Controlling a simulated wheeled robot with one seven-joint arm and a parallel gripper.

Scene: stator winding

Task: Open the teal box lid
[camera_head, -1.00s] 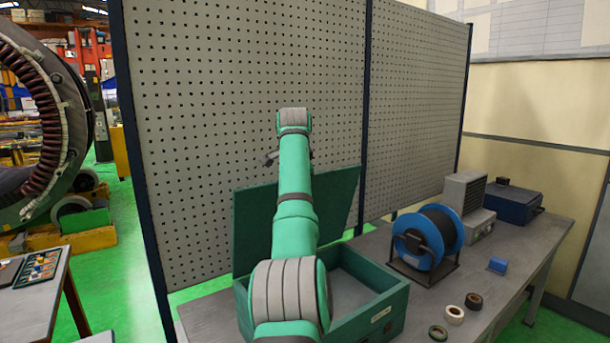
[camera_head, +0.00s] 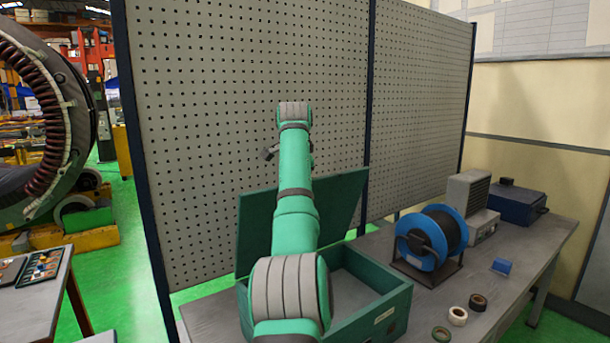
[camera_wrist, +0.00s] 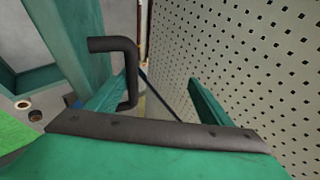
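The teal box (camera_head: 385,318) stands on the bench with its interior showing. Its teal lid (camera_head: 342,205) is raised and stands tilted up at the back edge; my arm covers its middle. In the wrist view, the lid (camera_wrist: 75,35) is at the left, with a dark bent handle (camera_wrist: 127,65) sticking out from it. My gripper (camera_wrist: 166,85) is open, its two teal fingers well apart. The handle overlaps the left finger in the picture; I cannot tell whether they touch. Nothing shows clamped between the fingers. In the head view the fingers are mostly hidden beyond my arm.
A perforated panel (camera_head: 210,100) stands close behind the lid and fills the right of the wrist view. A blue wire spool (camera_head: 432,238), a blue block (camera_head: 501,266) and several tape rolls (camera_head: 458,316) are on the bench right of the box.

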